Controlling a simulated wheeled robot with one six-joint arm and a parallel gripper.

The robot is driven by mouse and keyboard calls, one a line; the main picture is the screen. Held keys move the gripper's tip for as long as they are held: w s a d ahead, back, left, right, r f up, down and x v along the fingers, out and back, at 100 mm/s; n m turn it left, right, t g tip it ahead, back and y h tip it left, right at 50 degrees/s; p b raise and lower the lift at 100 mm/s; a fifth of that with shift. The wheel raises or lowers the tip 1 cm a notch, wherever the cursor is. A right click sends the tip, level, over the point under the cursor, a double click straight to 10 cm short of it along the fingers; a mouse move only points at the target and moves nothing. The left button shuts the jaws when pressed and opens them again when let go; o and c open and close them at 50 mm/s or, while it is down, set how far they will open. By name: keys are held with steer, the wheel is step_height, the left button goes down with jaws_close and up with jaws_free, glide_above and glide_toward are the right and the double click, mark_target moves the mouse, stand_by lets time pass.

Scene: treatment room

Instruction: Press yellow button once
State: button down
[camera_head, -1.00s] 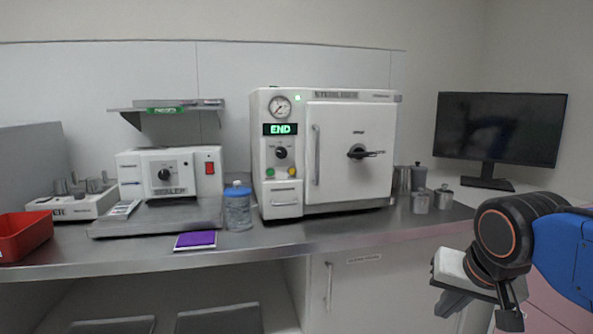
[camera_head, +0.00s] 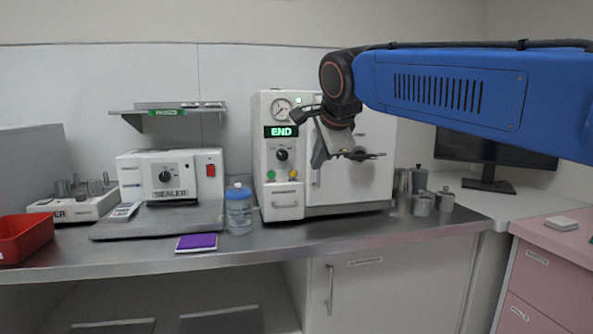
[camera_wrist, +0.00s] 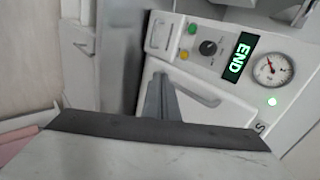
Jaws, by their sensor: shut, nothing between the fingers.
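The yellow button (camera_head: 293,173) is on the lower front panel of the white sterilizer (camera_head: 282,213), to the right of a green button (camera_head: 271,175) and below a dark knob. In the wrist view the yellow button (camera_wrist: 183,55) lies just above and right of the fingertips, clear of them in the picture. My gripper (camera_head: 319,161) is in front of the sterilizer's door, right of the buttons. Its grey shut fingers also show in the wrist view (camera_wrist: 158,78), with nothing held. No contact with the button is visible.
The sterilizer's display (camera_head: 281,132) reads END, and its door handle (camera_wrist: 192,92) is close to the fingers. A blue-lidded jar (camera_head: 238,211) stands left of the sterilizer. A purple pad (camera_head: 197,242) lies on the steel counter. Metal canisters (camera_head: 422,204) stand at its right.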

steer(key=shift+w+a+r+m, duration=0.25)
steer(key=shift+a+r, duration=0.1)
steer(key=shift+a, duration=0.3)
steer(key=shift+w+a+r+m, duration=0.2)
steer(key=shift+a+r, duration=0.15)
steer(key=shift+a, duration=0.25)
glide_toward(294, 176)
step_height(294, 176, down, 4)
steer(key=shift+w+a, duration=0.3)
steer(key=shift+w, duration=0.6)
steer(key=shift+w+a, duration=0.25)
steer(key=shift+w, duration=0.7)
